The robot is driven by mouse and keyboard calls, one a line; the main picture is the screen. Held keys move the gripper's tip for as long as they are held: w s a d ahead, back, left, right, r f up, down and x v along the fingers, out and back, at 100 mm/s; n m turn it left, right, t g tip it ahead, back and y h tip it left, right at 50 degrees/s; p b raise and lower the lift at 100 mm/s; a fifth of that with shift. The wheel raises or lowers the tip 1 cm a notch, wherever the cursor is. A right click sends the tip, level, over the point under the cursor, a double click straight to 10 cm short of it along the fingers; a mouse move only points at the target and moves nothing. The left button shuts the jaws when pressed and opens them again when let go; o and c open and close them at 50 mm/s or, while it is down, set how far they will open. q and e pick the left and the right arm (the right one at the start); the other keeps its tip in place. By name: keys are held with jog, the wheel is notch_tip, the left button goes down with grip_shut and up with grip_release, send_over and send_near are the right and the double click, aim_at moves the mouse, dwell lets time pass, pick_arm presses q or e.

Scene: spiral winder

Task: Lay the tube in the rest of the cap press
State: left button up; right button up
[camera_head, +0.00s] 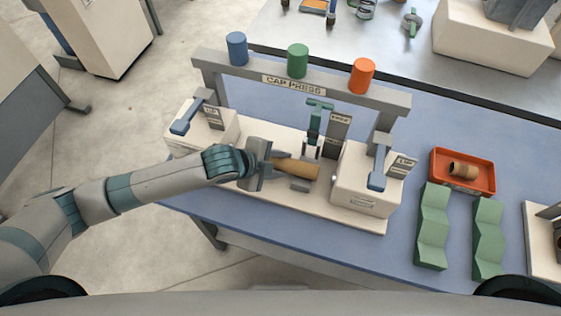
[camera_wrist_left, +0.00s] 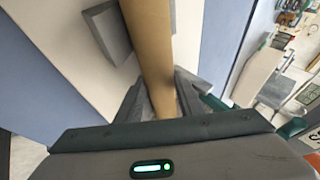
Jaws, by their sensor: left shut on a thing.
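The cap press (camera_head: 294,85) stands on the blue table, its lettered beam carrying a blue, a green and an orange cylinder. The tan tube (camera_head: 300,170) lies roughly level over the middle of the press base, between the two white end blocks. My left gripper (camera_head: 273,167) is shut on the tube's left part; the tube also shows in the left wrist view (camera_wrist_left: 150,35) between the fingers (camera_wrist_left: 160,98). A grey block of the rest (camera_head: 300,185) shows just in front of the tube, and also in the wrist view (camera_wrist_left: 107,32). I cannot tell whether the tube touches the rest.
A green clamp (camera_head: 316,120) stands just behind the tube. Blue levers rise from the left (camera_head: 187,120) and right (camera_head: 377,170) end blocks. To the right are a red tray (camera_head: 485,190) holding a short brown piece (camera_head: 463,171), and two green zigzag racks (camera_head: 433,225).

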pick_arm(q)
jog(key=o, duration=1.1)
jog(key=shift+o, duration=0.2)
jog(key=shift+a, duration=0.1)
jog(key=b+v, duration=0.3)
jog(key=v, duration=1.4)
jog(key=shift+r+b, duration=0.15)
jog(key=shift+b, duration=0.2)
jog(key=shift+s+r, duration=0.1)
notch_tip(320, 180, up, 7)
jog(key=p, duration=0.7)
jog(key=shift+p, duration=0.4)
